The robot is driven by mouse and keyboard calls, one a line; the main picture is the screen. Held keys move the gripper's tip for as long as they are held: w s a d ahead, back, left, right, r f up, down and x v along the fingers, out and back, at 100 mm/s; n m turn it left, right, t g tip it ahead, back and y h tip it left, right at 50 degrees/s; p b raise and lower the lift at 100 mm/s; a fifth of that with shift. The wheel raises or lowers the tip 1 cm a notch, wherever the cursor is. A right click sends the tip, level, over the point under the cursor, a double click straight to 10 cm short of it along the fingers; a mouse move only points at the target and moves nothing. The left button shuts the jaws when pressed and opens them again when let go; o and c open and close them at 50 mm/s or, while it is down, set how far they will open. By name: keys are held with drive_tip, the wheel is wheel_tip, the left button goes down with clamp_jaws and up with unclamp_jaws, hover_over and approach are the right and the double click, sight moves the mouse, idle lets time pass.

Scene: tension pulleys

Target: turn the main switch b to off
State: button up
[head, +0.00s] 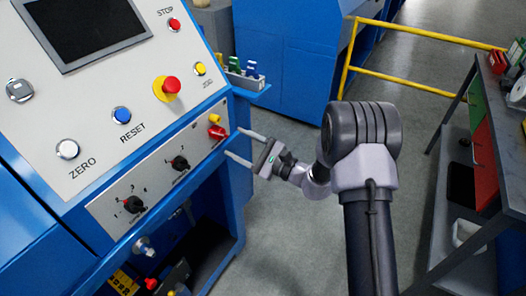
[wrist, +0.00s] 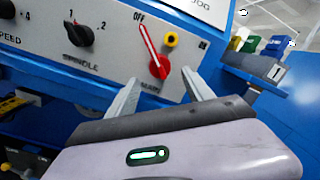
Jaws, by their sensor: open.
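The main switch (head: 217,132) is a red knob at the right end of the white lower panel on the blue machine. It also shows in the wrist view (wrist: 159,68), where its long red-and-white handle points up and left toward the OFF label (wrist: 139,17). The ON label is at the right, and MAIN is printed below, partly covered by a finger. My gripper (head: 237,143) is open, just right of the switch in the head view. In the wrist view its fingers reach toward the panel on either side below the knob, with no clear contact visible.
A yellow part (wrist: 171,40) sits just above the knob. The black spindle knob (wrist: 79,34) is to the left. A red-and-yellow emergency button (head: 167,88) is higher up. A shelf (head: 248,83) with colored items juts out at the right. Open floor lies below my arm.

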drive_tip(key=p+v, duration=0.2)
drive_tip(key=v, duration=0.9)
drive_tip(key=shift+d, duration=0.2)
drive_tip(key=shift+s, duration=0.15)
